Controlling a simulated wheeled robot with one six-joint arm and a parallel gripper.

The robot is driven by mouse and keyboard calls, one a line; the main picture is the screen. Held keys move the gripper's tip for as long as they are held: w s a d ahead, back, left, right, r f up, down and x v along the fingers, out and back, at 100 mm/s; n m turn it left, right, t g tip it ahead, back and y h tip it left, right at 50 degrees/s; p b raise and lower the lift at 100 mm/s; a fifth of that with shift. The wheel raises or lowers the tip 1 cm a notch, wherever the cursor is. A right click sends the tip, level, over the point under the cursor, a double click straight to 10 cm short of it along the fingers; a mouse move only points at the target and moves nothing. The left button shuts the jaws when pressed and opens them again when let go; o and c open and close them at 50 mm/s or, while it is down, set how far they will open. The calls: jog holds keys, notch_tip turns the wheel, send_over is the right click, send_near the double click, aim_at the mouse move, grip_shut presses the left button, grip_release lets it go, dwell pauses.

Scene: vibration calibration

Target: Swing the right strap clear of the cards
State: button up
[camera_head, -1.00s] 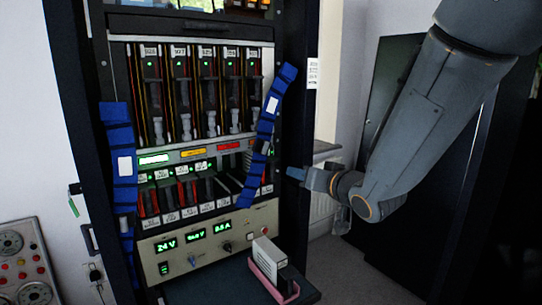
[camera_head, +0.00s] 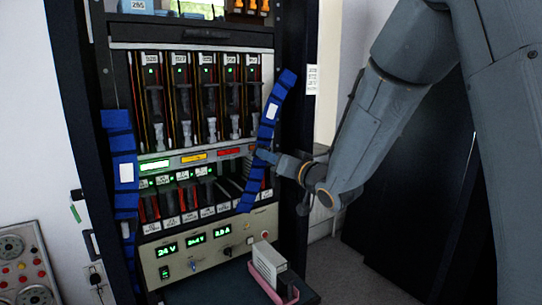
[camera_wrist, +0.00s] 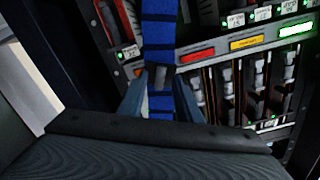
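The right strap (camera_head: 272,112) is blue with dark bands and a white label. It hangs slantwise along the right side of the rack, its lower end over the right end of the lower card row (camera_head: 190,194). The upper cards (camera_head: 207,110) stand left of it. My gripper (camera_head: 262,156) is at the strap's middle in the head view. In the wrist view my gripper (camera_wrist: 159,92) is open, one blue-grey finger on each side of the strap (camera_wrist: 160,42). Whether the fingers touch it I cannot tell.
The left strap (camera_head: 123,172) hangs along the rack's left side. A power panel (camera_head: 210,247) with green readouts is below the cards. A dark shelf (camera_head: 215,290) juts out below, with a white box (camera_head: 269,262) in a pink holder. Open floor lies to the right.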

grip_shut()
